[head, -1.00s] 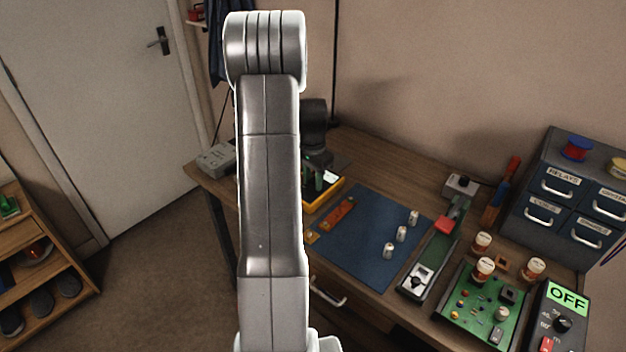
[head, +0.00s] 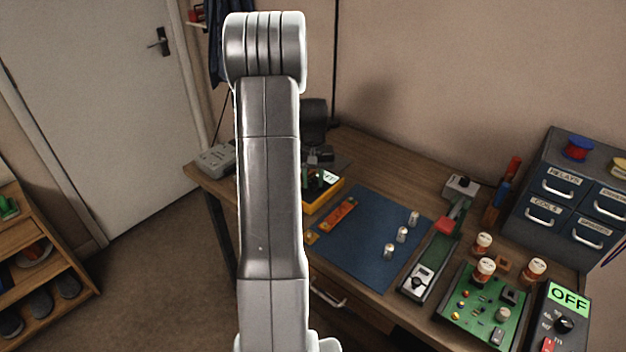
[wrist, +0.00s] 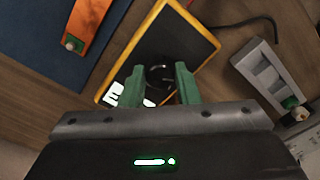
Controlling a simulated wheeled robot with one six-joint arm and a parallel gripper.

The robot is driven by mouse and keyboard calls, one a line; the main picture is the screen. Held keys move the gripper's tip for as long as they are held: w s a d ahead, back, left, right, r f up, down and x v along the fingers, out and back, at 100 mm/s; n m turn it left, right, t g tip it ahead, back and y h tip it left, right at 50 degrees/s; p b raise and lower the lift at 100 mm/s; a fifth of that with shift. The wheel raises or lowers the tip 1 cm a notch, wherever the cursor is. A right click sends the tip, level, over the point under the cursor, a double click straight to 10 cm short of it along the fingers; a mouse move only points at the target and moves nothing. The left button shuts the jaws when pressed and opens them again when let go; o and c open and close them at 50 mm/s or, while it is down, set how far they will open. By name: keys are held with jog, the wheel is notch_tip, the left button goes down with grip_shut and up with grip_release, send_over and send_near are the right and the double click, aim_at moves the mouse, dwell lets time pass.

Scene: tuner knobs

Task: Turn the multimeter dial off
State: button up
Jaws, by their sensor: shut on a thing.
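The multimeter (wrist: 201,42) is a dark slab with a yellow-orange rim, lying tilted across the wrist view. Its round black dial (wrist: 160,80) sits between the two green fingers of my gripper (wrist: 160,70), which is shut on it. Bright characters of its display (wrist: 113,97) show below the dial, partly covered by the fingers, so I cannot read them. In the head view the multimeter (head: 325,200) is at the left of the bench, partly hidden behind my arm. The gripper (head: 312,176) shows only in part there, above the multimeter.
A blue mat (head: 365,240) with an orange strip (head: 337,213) and several small silver cylinders lies right of the multimeter. A grey box (head: 217,158) stands on the bench's left corner. A green circuit board (head: 478,318), orange jars and drawers (head: 565,205) fill the right side.

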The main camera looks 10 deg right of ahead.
aim_at(313, 182)
jog(key=shift+w+n, duration=0.1)
jog(key=shift+n, duration=0.2)
jog(key=o, duration=1)
jog(key=shift+c, duration=0.2)
jog(key=shift+r, duration=0.15)
notch_tip(313, 182, up, 14)
jog(key=shift+f, duration=0.2)
jog(key=shift+f, duration=0.1)
notch_tip(313, 182, down, 14)
jog(key=shift+r, duration=0.15)
